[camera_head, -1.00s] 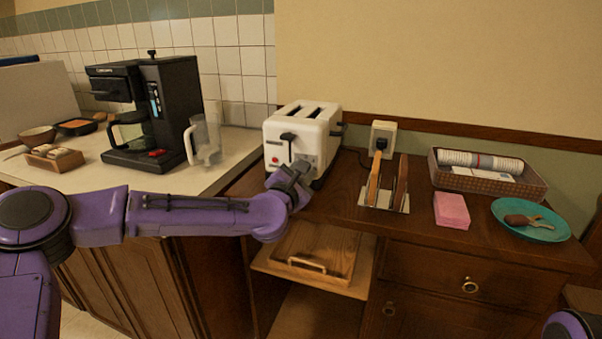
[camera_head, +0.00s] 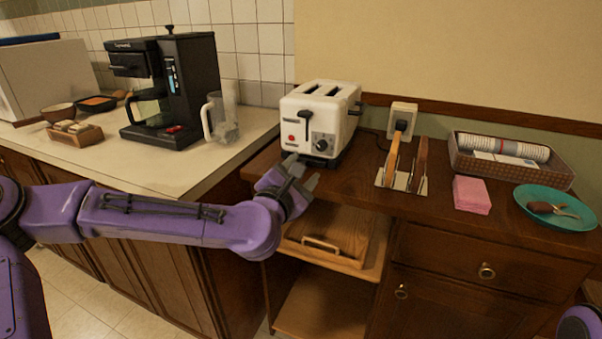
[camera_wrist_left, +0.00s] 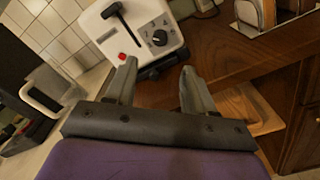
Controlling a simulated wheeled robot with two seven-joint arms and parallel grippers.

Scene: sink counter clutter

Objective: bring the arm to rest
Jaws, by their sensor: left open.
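My left arm comes in from the left in the head view, and its gripper (camera_head: 301,177) is just in front of the white toaster (camera_head: 318,118), over the front edge of the dark wooden counter. In the left wrist view the two fingers (camera_wrist_left: 157,92) are spread apart with nothing between them. The toaster shows beyond the fingertips there, with its black lever and dial (camera_wrist_left: 159,38). The gripper appears apart from the toaster. A small purple part of my right arm shows at the lower right edge of the head view; its gripper is not visible.
The coffee maker (camera_head: 172,88) and a clear pitcher (camera_head: 221,117) stand on the light counter at left. A rack (camera_head: 400,181), pink sponges (camera_head: 471,195), a basket (camera_head: 515,175) and a teal plate (camera_head: 563,220) sit right of the toaster. An open shelf holds a wooden tray (camera_head: 319,244).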

